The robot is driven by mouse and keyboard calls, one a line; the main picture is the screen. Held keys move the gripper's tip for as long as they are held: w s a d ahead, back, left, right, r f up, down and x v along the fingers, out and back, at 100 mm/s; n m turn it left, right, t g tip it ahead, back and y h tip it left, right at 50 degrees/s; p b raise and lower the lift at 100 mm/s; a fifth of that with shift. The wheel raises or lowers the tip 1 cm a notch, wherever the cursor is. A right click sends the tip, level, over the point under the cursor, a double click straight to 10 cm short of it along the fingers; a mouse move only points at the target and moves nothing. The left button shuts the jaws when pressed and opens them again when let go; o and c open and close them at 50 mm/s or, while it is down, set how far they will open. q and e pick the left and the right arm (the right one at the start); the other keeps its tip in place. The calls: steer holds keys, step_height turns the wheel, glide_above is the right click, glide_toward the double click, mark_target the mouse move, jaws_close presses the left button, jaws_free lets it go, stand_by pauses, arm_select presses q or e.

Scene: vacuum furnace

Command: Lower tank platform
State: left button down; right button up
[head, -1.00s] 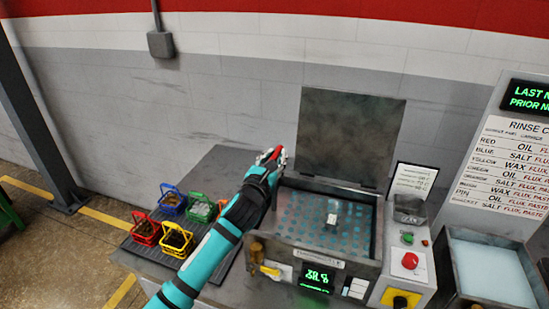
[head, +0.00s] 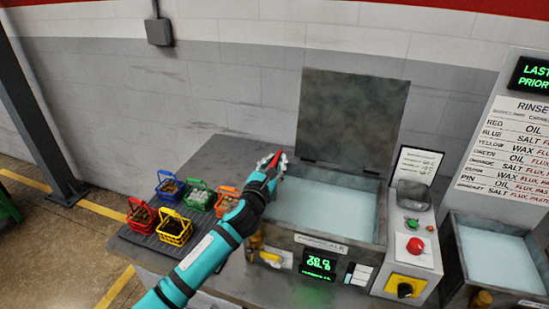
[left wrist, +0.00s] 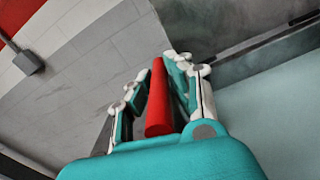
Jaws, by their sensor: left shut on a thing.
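My left gripper (head: 277,162) is at the back left corner of the open tank (head: 378,225). It is shut on a red handle (left wrist: 160,97), which shows between the white and teal fingers in the left wrist view. What the handle joins to is hidden by the gripper. The tank holds pale blue liquid (head: 322,208) with a smooth, unbroken surface. The tank platform cannot be seen through the liquid. My right gripper is not in view.
The tank's grey lid (head: 352,115) stands open at the back. A control panel (head: 413,250) with a red button is on the right. Several coloured baskets, including a yellow one (head: 174,229), stand left of my arm. A second liquid-filled tank (head: 500,262) is at far right.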

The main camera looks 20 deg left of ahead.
arm_select(q)
steer(key=shift+f, duration=0.2)
steer(key=c, duration=1.2)
jaws_free()
steer(key=shift+r, duration=0.2)
steer(key=shift+c, duration=0.2)
steer(key=s, duration=1.2)
steer(key=shift+a, duration=0.2)
